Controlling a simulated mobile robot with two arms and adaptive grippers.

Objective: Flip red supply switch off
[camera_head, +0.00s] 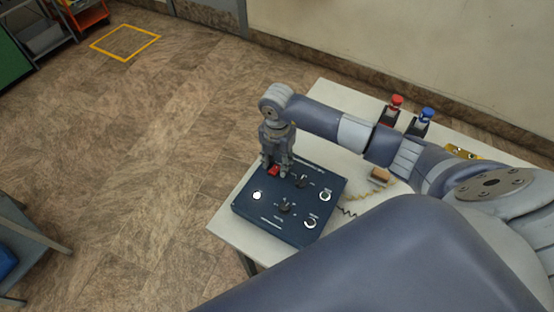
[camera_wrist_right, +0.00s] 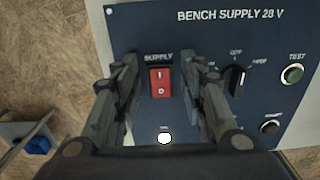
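The red supply switch (camera_head: 273,171) is a rocker near the far left corner of the dark blue bench supply panel (camera_head: 248,208). In the right wrist view the red switch (camera_wrist_right: 160,82) shows its I and O marks under the word SUPPLY. A white round lamp (camera_wrist_right: 165,138) sits below it and looks lit. My right gripper (camera_head: 276,170) points down over the switch, and its fingers (camera_wrist_right: 163,85) are spread on either side of it with nothing between them but the switch. I cannot tell whether the fingertips touch the panel. My left gripper is not in view.
The panel stands on a white table (camera_head: 232,232). Black knobs (camera_wrist_right: 236,80) and round buttons (camera_wrist_right: 292,74) lie right of the switch. A red-topped item (camera_head: 395,105) and a blue-topped item (camera_head: 424,117) stand behind my right arm.

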